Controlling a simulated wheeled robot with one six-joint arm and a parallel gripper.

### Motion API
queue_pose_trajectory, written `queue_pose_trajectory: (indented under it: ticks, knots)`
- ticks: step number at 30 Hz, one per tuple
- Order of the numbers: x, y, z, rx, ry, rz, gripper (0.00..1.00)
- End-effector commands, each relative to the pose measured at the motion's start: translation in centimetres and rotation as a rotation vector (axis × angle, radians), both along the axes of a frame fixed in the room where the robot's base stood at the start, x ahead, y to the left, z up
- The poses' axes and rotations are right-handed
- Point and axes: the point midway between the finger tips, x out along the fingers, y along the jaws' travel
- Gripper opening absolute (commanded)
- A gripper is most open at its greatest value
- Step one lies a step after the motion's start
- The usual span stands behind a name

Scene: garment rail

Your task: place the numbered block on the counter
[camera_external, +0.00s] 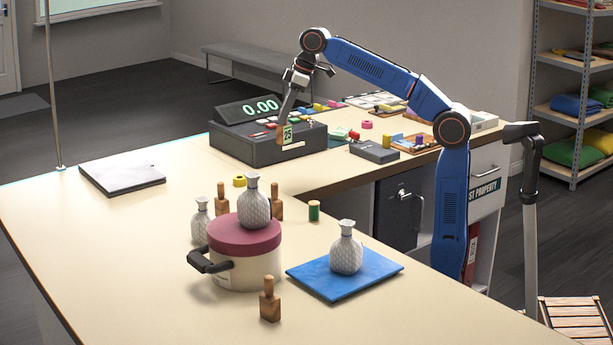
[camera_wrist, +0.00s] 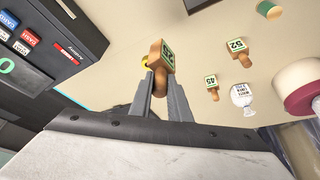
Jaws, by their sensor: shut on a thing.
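The numbered block (camera_external: 285,134) is a small wooden block with a green-and-white number label; its digits are hard to read. My gripper (camera_external: 291,118) is shut on it, in front of the cash register. The counter (camera_external: 130,240) is a large cream surface running under the register and towards the front. I cannot tell how far the block is above it.
The dark cash register (camera_external: 262,142) stands close behind the block. A silver laptop-like slab (camera_external: 122,173) lies at left. Wooden blocks (camera_external: 270,300), a red-lidded pot (camera_external: 244,240), grey vases and a blue mat (camera_external: 315,281) crowd the front. The counter between slab and pot is clear.

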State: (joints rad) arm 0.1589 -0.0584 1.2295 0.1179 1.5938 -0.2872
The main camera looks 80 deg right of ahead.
Motion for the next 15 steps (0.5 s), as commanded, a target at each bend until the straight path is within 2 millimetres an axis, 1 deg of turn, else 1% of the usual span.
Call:
queue_pose_trajectory:
  ticks: [1,3,6,12,14,15]
  knots:
    - [-0.4,-1.5,0.0,-0.001,0.0,-0.027,0.0]
    - [-0.9,-3.2,-0.1,0.0,0.0,-0.057,0.0]
    - [-1.6,-5.1,-0.1,0.0,0.0,-0.092,0.0]
    - [-2.7,-7.8,-0.1,0.0,-0.001,-0.143,0.0]
    - [-2.9,-8.4,-0.1,0.0,-0.001,-0.156,0.0]
    - [-3.0,-8.5,-0.6,0.0,0.001,-0.158,0.0]
